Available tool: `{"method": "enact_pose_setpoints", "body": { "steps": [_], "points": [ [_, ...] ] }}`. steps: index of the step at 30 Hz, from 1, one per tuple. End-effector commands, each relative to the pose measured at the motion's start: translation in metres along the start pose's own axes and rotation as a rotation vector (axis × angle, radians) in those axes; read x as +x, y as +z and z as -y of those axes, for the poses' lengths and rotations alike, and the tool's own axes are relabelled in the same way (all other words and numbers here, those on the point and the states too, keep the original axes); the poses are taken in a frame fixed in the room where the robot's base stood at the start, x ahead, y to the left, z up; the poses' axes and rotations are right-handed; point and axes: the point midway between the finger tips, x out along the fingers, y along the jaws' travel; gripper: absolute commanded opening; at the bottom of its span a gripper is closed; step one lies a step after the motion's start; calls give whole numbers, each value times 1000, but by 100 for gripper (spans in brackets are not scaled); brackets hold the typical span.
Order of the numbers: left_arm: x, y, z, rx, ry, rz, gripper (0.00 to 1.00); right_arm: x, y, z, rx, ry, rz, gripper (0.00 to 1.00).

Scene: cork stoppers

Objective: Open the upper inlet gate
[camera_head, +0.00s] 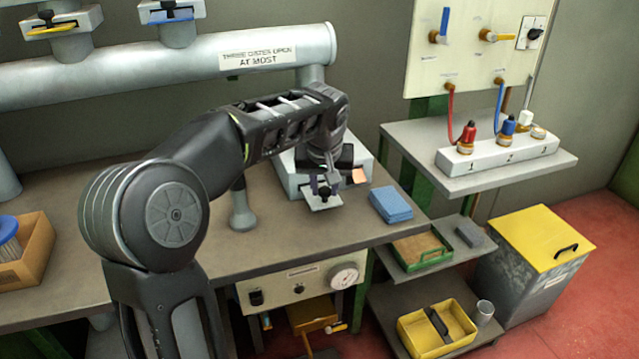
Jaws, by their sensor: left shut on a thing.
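My left gripper (323,184) reaches down over the bench and is shut at a small grey gate fitting (323,203) at the front of a pale grey box (288,181). It appears to hold the fitting's small dark handle, which the fingers mostly hide. My left arm covers much of the box. Two similar gates sit on the large grey pipe at the upper left, one with a yellow handle (50,29) and one with a blue handle (170,14). I cannot read which gate is the upper inlet. My right gripper is out of view.
The pipe's sign (257,57) reads "THREE GATES OPEN AT MOST". A blue block (391,204) lies on the bench right of the gripper. A cardboard box (28,262) stands at the left. A shelf (505,177) with red and blue stoppered fittings is at the right.

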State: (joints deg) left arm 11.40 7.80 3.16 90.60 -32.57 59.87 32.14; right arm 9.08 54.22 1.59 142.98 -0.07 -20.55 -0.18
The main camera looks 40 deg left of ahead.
Motion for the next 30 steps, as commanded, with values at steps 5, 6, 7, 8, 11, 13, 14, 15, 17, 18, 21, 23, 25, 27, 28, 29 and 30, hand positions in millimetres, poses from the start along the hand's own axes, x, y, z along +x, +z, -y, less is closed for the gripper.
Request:
{"method": "enact_pose_setpoints", "body": {
  "steps": [5,6,7,8,11,13,14,15,17,18,21,23,25,27,28,29,30],
  "points": [
    [-3,6,-3,-1,1,-3,0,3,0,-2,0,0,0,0],
    [-3,6,-3,-1,1,-2,0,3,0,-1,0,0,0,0],
    [-3,6,-3,-1,1,-3,0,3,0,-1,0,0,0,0],
    [-3,6,-3,-1,1,-3,0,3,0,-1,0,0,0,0],
    [-3,6,-3,-1,1,-3,30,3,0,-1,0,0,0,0],
    [-3,6,-3,-1,1,-3,36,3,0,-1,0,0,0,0],
    [-3,6,-3,-1,1,-3,38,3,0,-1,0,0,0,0],
    [-3,6,-3,-1,1,-2,41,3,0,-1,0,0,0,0],
    [-3,6,-3,-1,1,-2,46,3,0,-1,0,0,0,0],
    [-3,6,-3,-1,1,-2,48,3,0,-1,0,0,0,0],
    [-3,6,-3,-1,1,-2,48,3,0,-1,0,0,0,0],
    [-3,6,-3,0,1,-2,48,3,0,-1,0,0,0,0],
    [-3,6,-3,0,1,-2,48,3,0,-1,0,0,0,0],
    [-5,6,-3,0,1,-3,48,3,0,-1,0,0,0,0],
    [-7,6,-3,0,1,-3,48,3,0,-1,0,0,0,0],
    [-10,5,-3,0,2,-4,48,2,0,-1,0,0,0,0],
    [-13,5,-3,0,2,-5,48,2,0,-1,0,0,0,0]
  ]
}}
